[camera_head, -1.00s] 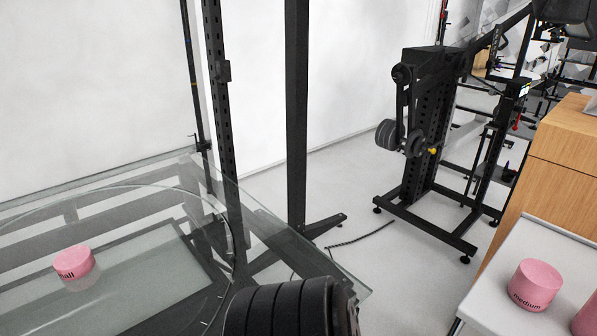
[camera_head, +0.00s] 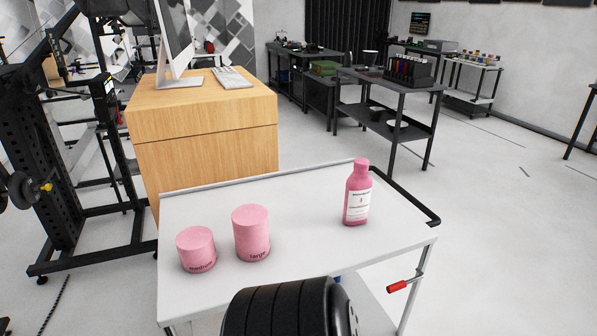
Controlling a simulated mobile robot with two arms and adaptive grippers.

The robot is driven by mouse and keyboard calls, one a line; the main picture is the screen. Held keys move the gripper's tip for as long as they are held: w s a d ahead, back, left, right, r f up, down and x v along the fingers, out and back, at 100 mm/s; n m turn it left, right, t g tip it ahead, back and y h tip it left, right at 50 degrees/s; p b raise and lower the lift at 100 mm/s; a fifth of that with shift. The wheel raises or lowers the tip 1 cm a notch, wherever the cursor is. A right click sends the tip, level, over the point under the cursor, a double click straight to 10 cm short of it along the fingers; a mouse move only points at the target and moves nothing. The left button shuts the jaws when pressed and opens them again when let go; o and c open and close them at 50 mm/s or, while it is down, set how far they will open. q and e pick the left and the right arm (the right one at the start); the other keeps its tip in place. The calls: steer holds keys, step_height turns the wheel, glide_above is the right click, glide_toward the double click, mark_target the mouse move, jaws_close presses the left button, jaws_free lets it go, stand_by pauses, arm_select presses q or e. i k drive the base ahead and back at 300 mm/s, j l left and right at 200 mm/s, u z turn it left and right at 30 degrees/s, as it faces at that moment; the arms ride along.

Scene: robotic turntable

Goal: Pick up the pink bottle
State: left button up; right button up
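The pink bottle (camera_head: 357,193) stands upright on the white cart top (camera_head: 310,256), right of its middle, with a white label facing me. Two pink cylinders stand on the same cart to its left: one marked "large" (camera_head: 251,233) and a shorter one marked "medium" (camera_head: 196,249). Nothing touches the bottle. Neither of my grippers shows in the head view.
A dark ribbed part, apparently mine, covers the cart's front edge. The cart has a black handle (camera_head: 408,197) at right. A wooden cabinet (camera_head: 205,140) with a monitor (camera_head: 175,35) stands behind. A black rack stands left. Open floor lies to the right.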

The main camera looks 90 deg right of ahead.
mark_target(359, 185)
steer(key=z, duration=3.15)
